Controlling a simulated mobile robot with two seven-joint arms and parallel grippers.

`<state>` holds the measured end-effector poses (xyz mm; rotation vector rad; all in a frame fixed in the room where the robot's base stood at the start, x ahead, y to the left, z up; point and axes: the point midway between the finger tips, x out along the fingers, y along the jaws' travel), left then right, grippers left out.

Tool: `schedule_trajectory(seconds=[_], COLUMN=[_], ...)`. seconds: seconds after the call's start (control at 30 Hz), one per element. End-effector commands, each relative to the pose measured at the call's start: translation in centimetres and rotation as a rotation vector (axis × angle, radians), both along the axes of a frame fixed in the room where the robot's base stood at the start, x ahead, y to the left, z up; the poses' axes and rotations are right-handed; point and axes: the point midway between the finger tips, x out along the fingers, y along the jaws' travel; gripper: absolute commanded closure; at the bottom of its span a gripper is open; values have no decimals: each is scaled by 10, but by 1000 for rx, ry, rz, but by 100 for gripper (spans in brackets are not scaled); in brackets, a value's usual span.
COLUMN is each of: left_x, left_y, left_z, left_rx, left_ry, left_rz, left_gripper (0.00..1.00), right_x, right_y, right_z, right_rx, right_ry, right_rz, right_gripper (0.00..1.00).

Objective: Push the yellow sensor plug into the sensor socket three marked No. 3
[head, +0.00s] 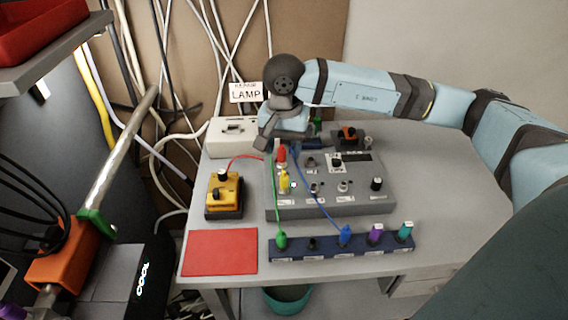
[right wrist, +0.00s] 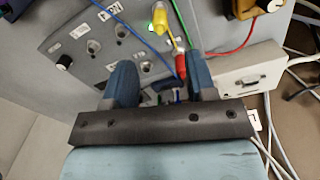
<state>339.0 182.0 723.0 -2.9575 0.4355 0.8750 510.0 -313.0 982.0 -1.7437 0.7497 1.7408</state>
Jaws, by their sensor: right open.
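The yellow sensor plug (head: 284,182) stands on the left part of the grey instrument box (head: 330,207), just in front of a red plug (head: 281,153). It also shows at the top of the right wrist view (right wrist: 160,18), beside a small green light. Several sockets (right wrist: 94,46) sit in the box's top; their labels are too small to read, so I cannot tell which is No. 3. My right gripper (head: 280,140) is over the back left of the box. In the wrist view its fingers are apart, with the red plug near the right finger. My left gripper is out of view.
A blue strip (head: 300,254) with green, blue, purple and teal plugs lies in front of the box. A green and a blue cable cross the box's left side. A yellow device (head: 225,194) and a red mat (head: 220,252) are at left. The table's right side is clear.

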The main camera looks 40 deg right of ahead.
Motion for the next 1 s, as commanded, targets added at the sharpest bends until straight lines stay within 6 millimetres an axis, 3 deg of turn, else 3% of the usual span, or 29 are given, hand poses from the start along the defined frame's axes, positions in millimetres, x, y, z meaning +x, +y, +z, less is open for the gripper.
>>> schedule_trajectory(seconds=[0.1,0.3,1.0], left_x=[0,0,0], left_y=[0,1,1], left_z=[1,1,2], left_rx=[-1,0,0], left_ry=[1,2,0], left_rz=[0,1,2], left_gripper=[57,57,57], right_x=[0,0,0], right_y=[0,0,0], right_z=[19,33,33], right_rx=[0,1,0], right_ry=[-1,1,1], right_rz=[0,0,0], right_gripper=[48,48,48])
